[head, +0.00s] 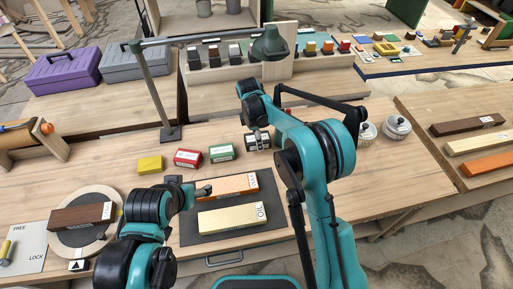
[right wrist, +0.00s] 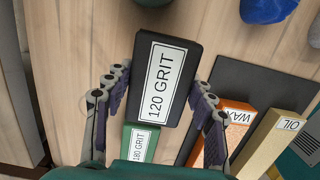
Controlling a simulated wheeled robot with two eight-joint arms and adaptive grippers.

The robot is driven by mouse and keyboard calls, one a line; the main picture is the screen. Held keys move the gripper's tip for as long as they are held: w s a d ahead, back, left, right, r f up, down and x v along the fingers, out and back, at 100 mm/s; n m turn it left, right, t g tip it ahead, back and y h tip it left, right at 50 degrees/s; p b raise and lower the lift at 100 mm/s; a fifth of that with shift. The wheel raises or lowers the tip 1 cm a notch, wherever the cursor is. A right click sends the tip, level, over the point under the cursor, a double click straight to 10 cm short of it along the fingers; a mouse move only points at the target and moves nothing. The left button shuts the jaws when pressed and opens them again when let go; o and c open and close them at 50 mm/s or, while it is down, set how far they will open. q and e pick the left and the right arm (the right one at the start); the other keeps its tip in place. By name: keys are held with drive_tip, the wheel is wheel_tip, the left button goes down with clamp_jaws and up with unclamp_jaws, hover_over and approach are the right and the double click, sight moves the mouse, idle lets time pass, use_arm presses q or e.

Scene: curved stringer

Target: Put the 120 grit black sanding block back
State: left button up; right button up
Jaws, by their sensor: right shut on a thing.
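The black sanding block labelled 120 GRIT (right wrist: 162,78) is between the fingers of my right gripper (right wrist: 158,105), which is shut on it. In the head view the black block (head: 252,143) is partly covered by my right gripper (head: 258,130), at the right end of a row of blocks. The green 180 grit block (head: 221,153) is just left of it, with a red block (head: 187,158) and a yellow block (head: 150,164) further left. My left gripper (head: 207,190) is near the left end of the orange WAX block; its fingers are too small to read.
The WAX block (head: 240,183) and the pale OIL block (head: 232,218) lie on a dark mat (head: 196,239). A lamp base (head: 171,134) stands behind the row. A brown block (head: 80,217) sits on a round plate at left. Lidded jars (head: 397,127) stand at right.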

sight(255, 146)
drive_tip(key=shift+w+a+f, duration=0.3)
drive_tip(key=shift+a+f, duration=0.1)
drive_tip(key=shift+a, duration=0.05)
drive_tip(key=shift+f+b, duration=0.85)
drive_tip(key=shift+f, duration=1)
drive_tip(key=shift+f, duration=0.2)
drive_tip(key=o, duration=1.2)
drive_tip(key=shift+r, duration=0.1)
